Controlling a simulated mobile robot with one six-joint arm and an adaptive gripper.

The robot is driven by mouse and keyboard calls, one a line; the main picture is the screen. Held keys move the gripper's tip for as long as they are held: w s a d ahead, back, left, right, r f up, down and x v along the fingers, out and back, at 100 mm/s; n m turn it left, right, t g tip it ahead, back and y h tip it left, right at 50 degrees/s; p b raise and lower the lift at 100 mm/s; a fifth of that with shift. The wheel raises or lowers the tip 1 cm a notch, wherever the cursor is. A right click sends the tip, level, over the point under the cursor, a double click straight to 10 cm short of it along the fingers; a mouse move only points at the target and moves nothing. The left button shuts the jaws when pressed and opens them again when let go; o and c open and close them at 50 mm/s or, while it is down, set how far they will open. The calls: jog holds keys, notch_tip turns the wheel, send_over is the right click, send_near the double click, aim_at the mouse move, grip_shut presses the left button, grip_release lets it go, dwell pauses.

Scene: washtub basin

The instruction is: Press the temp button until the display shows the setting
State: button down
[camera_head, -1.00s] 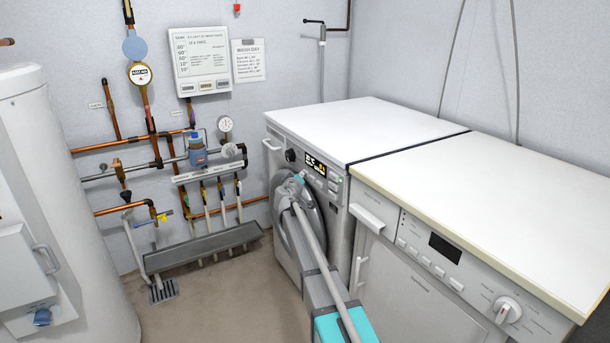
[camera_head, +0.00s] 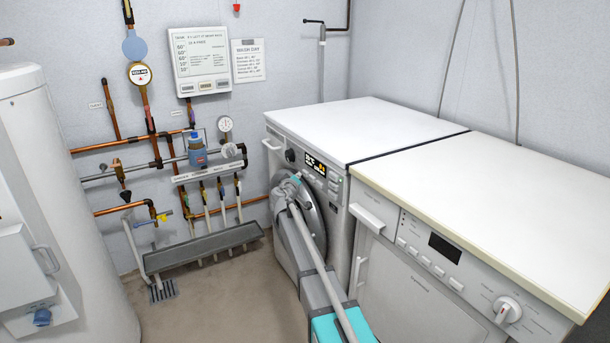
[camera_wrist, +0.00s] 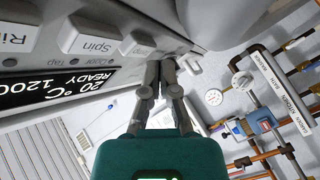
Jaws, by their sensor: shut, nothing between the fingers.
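The washing machine's display (camera_head: 315,165) is lit on the front panel. In the wrist view the display (camera_wrist: 62,90) reads 20 °C, 1200 and READY. Several pale buttons run along the panel there, one labelled Spin (camera_wrist: 90,33) and one partly cut off starting "Ri". A third button (camera_wrist: 137,44) sits beyond Spin, close to my fingertips; I cannot read its label. My gripper (camera_wrist: 167,66) is shut and empty, with its tips by the panel near that button. I cannot tell whether they touch it. In the head view my gripper (camera_head: 294,180) is in front of the machine's door, below the display.
A second appliance (camera_head: 445,262) with a dark screen and a knob stands to the right. Pipes with valves and gauges (camera_head: 196,152) line the wall at left, above a grey trough (camera_head: 205,248). A white tank (camera_head: 60,200) stands at far left. Floor between is clear.

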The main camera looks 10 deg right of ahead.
jog(key=shift+a, duration=0.15)
dwell(0.3)
jog(key=shift+s+a, duration=0.25)
jog(key=shift+a, duration=0.55)
jog(key=shift+s+a, duration=0.3)
jog(key=shift+a, duration=0.45)
jog(key=shift+s+a, duration=0.25)
jog(key=shift+a, duration=0.55)
jog(key=s+d+f+m+g, duration=0.2)
jog(key=s+d+f+g, duration=0.15)
jog(key=s, duration=0.35)
jog(key=s+d+f+m+g, duration=0.1)
jog(key=s+d+f+g, duration=0.2)
jog(key=s, duration=0.5)
jog(key=s+d+f+m+g, duration=0.2)
jog(key=s+f+g, duration=0.1)
jog(key=s+f, duration=0.3)
jog(key=s+a+f+g+y, duration=0.1)
jog(key=s+a+g+y, duration=0.15)
jog(key=s, duration=0.55)
jog(key=s+a+f+g+y+p, duration=0.1)
jog(key=s+a+y, duration=0.15)
jog(key=s, duration=0.55)
jog(key=s+a+f+g+y, duration=0.1)
jog(key=s+f+g+y, duration=0.15)
jog(key=s, duration=0.45)
notch_tip(320, 180, up, 35)
jog(key=p, duration=3.4)
jog(key=shift+s, duration=0.15)
jog(key=shift+a+f, duration=0.1)
